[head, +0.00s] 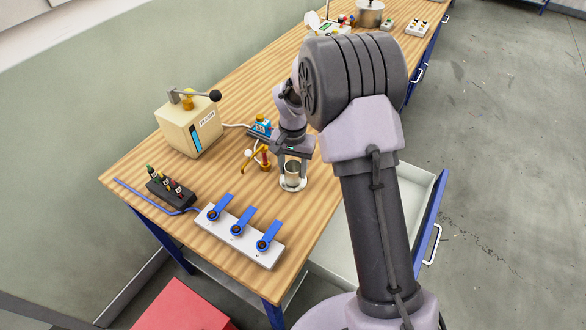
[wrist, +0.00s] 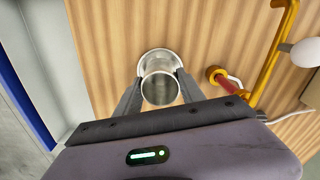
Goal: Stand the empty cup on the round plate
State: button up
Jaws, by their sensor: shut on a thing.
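A metal cup (head: 292,170) stands at the white round plate (head: 293,186) near the right edge of the wooden table. My gripper (head: 291,162) is above the plate, with its fingers on both sides of the cup. In the wrist view my gripper (wrist: 160,88) is shut on the cup (wrist: 160,86), which is empty inside. The plate's rim (wrist: 158,53) shows behind the cup in the wrist view. I cannot tell whether the cup's base touches the plate.
A white block with blue levers (head: 238,235) lies toward the front. A beige machine (head: 190,128) stands at the left. An open drawer (head: 412,205) juts out at the right.

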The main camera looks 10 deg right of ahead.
jog(key=shift+f, duration=0.2)
jog(key=o, duration=1.3)
jog(key=shift+o, duration=0.2)
jog(key=s+a+r+t+p, duration=0.1)
jog(key=s+r+p, duration=0.15)
jog(key=r, duration=0.95)
jog(key=s+r+t+p, duration=0.1)
jog(key=s+r, duration=0.3)
jog(key=r, duration=0.7)
jog(key=s+a+r+t+y, duration=0.1)
jog(key=s+r+t, duration=0.1)
jog(key=s, duration=0.8)
jog(key=s+a+r+n+t+y, duration=0.1)
jog(key=s+r, duration=0.3)
jog(key=s, duration=0.7)
jog(key=shift+s+a+n+t, duration=0.3)
jog(key=shift+a+t, duration=0.1)
